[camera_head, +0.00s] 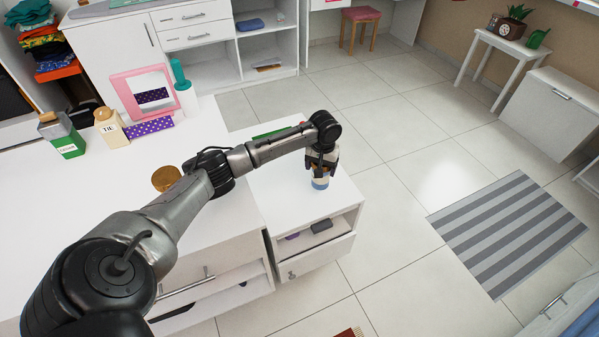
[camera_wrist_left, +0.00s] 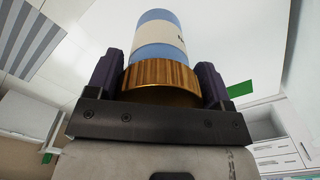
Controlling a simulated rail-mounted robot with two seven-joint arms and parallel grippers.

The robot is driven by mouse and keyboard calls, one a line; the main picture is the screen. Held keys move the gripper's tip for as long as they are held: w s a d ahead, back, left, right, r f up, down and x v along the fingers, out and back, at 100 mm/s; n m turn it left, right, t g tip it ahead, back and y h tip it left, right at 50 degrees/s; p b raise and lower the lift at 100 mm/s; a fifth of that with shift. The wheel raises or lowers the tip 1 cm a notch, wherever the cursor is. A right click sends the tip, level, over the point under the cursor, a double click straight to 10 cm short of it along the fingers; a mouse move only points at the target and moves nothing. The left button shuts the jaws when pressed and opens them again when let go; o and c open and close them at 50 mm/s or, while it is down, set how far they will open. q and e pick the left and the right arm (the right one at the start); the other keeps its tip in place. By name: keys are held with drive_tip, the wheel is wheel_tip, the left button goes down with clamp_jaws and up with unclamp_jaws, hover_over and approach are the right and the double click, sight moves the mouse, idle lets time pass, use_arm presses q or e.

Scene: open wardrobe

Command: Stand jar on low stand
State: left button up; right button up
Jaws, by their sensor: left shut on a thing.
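The jar (camera_head: 320,182) has a blue body with a pale label and shows under my left gripper (camera_head: 321,160) in the head view. In the left wrist view the jar (camera_wrist_left: 158,38) has a ribbed gold lid (camera_wrist_left: 160,76), and the fingers of my left gripper (camera_wrist_left: 161,86) are shut on both sides of this lid. The jar looks upright over the white top of the low stand (camera_head: 285,205). I cannot tell whether its base touches the top. My gripper hides the upper part of the jar in the head view. My right gripper is not in view.
A green item (camera_head: 271,134) lies behind my forearm.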

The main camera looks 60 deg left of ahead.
use_arm(q)
drive_tip(key=s+a+f+b, duration=0.2)
drive_tip(key=a+f+b, duration=0.4)
drive_tip(key=a+f, duration=0.1)
drive_tip(key=shift+a+f, duration=0.35)
drive_tip(key=shift+f, duration=0.55)
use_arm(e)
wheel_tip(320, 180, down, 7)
use_arm(q)
drive_tip(key=shift+f, duration=0.1)
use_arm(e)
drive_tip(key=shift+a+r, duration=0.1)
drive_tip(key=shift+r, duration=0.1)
use_arm(q)
drive_tip(key=o, duration=0.9)
drive_tip(key=shift+f, duration=0.1)
drive_tip(key=shift+o, duration=0.8)
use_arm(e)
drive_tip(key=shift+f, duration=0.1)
use_arm(q)
wheel_tip(320, 180, up, 12)
drive_tip(key=p, duration=0.5)
drive_tip(key=shift+r, duration=0.2)
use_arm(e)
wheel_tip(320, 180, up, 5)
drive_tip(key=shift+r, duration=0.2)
